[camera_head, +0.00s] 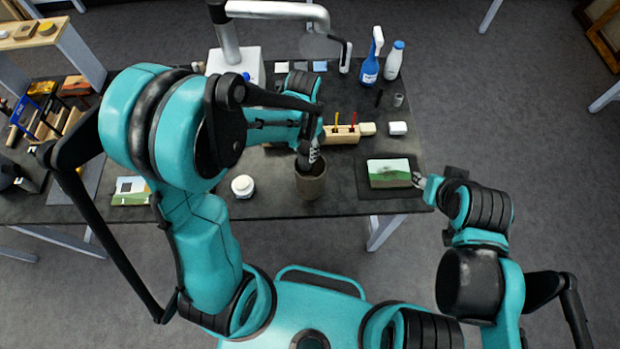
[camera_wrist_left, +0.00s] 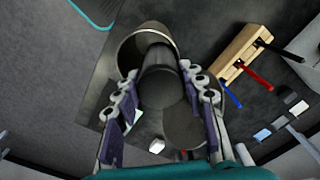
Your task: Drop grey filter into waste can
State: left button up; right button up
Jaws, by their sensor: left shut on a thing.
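The waste can (camera_head: 312,188) is a brown-grey open cylinder standing near the front edge of the dark table. In the left wrist view its rim (camera_wrist_left: 128,50) shows just beyond the fingers. My left gripper (camera_head: 309,156) is over the can, pointing down. It is shut on the grey filter (camera_wrist_left: 160,82), a dark grey cylinder held between the two fingers and overlapping the can's mouth in that view. Arm and fingers mostly hide the filter in the head view. My right gripper (camera_head: 418,181) is beside the small painting at the right; its jaw opening is too small to tell.
The painting (camera_head: 389,173) lies on a dark mat at the right. A white jar (camera_head: 242,186) stands left of the can. Behind are a wooden tool block (camera_head: 341,135), a blue spray bottle (camera_head: 371,62), a white-blue bottle (camera_head: 394,60) and a lamp arm (camera_head: 270,9).

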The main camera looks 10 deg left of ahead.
pick_arm(q)
jog(key=shift+s+f, duration=0.1)
jog(key=shift+f, duration=0.55)
jog(key=o, duration=1.2)
jog(key=shift+o, duration=0.2)
jog(key=shift+r, duration=0.15)
notch_tip(320, 180, up, 12)
jog(key=shift+f, duration=0.1)
jog(key=s+a+f+n+t+b, duration=0.2)
jog(key=s+f+b, duration=0.3)
jog(key=f+b, duration=0.3)
jog(key=s+a+f+n+t+b, duration=0.2)
jog(key=s+f+t+b, duration=0.3)
jog(key=f+b, duration=0.3)
jog(key=n+b, duration=0.1)
jog(key=b, duration=0.2)
jog(key=shift+a+n, duration=0.3)
jog(key=shift+n, duration=0.1)
